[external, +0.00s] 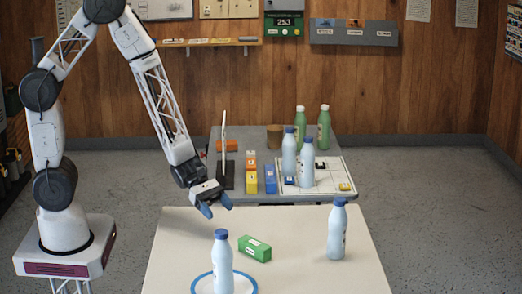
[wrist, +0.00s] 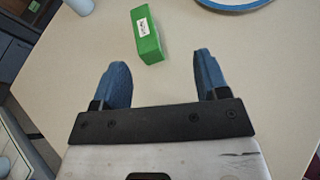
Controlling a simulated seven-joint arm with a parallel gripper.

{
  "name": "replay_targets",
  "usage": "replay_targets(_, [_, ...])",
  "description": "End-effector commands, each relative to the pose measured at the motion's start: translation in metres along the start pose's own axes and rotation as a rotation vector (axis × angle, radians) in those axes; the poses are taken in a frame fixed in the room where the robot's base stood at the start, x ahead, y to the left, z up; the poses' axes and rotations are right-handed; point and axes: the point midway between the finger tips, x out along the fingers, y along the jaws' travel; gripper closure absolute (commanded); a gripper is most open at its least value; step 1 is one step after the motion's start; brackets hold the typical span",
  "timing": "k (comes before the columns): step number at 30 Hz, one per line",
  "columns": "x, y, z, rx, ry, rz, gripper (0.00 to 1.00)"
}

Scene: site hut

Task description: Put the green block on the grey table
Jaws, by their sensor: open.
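A green block (external: 254,248) with a white label lies on the cream table (external: 180,255) in front. It also shows in the wrist view (wrist: 147,35), just beyond my fingertips and apart from them. My gripper (external: 215,207) is open and empty above the cream table's far left part, to the left of the block. Its two blue fingers (wrist: 165,72) show apart in the wrist view. The grey table (external: 222,160) stands behind the cream table and bears several objects.
A blue-capped bottle (external: 222,262) stands on a blue-rimmed plate (external: 252,284) near the block. Another bottle (external: 337,230) stands to the right.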

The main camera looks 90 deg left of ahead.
Motion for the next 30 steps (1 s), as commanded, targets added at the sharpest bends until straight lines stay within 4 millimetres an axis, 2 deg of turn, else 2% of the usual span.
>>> replay_targets(1, [-0.004, -0.005, 0.014, 0.051, -0.002, -0.03, 0.32])
replay_targets(6, [-0.022, -0.033, 0.057, 0.267, 0.011, -0.176, 0.32])
replay_targets(15, [-0.071, -0.086, 0.116, 0.701, 0.069, -0.433, 0.32])
replay_targets(21, [-0.112, -0.116, 0.139, 0.994, 0.136, -0.589, 0.32])
replay_targets(30, [-0.181, -0.144, 0.161, 1.429, 0.287, -0.801, 0.32])
